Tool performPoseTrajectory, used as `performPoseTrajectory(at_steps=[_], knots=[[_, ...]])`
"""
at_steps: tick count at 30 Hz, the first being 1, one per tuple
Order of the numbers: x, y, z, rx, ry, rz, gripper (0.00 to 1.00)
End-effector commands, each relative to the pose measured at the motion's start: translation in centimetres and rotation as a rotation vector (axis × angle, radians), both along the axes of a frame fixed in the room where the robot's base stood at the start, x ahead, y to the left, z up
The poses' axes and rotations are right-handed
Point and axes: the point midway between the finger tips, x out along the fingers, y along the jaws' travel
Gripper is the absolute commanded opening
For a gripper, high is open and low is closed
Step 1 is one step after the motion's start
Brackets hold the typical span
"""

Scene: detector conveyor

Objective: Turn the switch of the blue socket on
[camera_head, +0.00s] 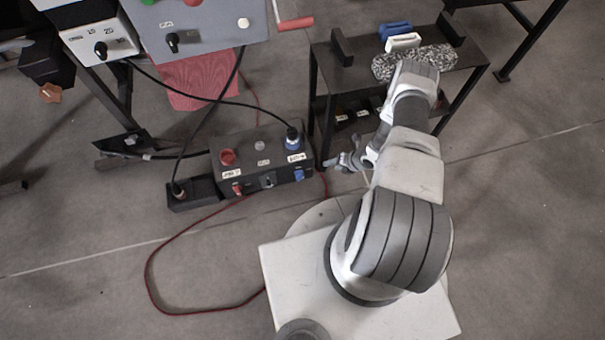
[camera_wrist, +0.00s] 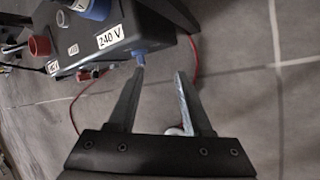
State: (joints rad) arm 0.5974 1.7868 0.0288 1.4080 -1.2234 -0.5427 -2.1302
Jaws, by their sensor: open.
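A dark socket box (camera_head: 247,173) stands on the floor, left of my arm. The blue socket (camera_head: 292,142) is on its top right, with a dark cable plugged in. It also shows at the top of the wrist view (camera_wrist: 97,9), by a "240 V" label. The blue switch (camera_head: 299,175) is on the box's front face below this socket. In the wrist view the blue switch (camera_wrist: 140,54) is just beyond the left fingertip; I cannot tell whether they touch. My gripper (camera_head: 340,163) is open and empty, right of the box (camera_wrist: 159,72).
A red socket (camera_head: 227,157) and red switch (camera_head: 237,189) are at the box's left. A black cable and a red cable (camera_head: 150,275) run nearby. A dark metal cart (camera_head: 345,80) stands behind my arm. A grey control panel (camera_head: 215,40) is at upper left.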

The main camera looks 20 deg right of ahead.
Motion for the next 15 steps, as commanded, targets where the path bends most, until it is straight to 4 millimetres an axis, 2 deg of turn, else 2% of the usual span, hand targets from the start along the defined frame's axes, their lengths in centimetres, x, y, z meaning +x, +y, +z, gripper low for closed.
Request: performPoseTrajectory(at_steps=[3,8,11,15], knots=[[-1.3,1.8,0.8,0.007,-0.079,0.193,0.50],[-1.8,2.9,0.8,0.015,-0.121,0.281,0.50],[-1.3,3.3,-0.2,0.015,-0.123,0.283,0.50],[-0.3,4.6,-2.5,0.015,-0.122,0.280,0.50]])
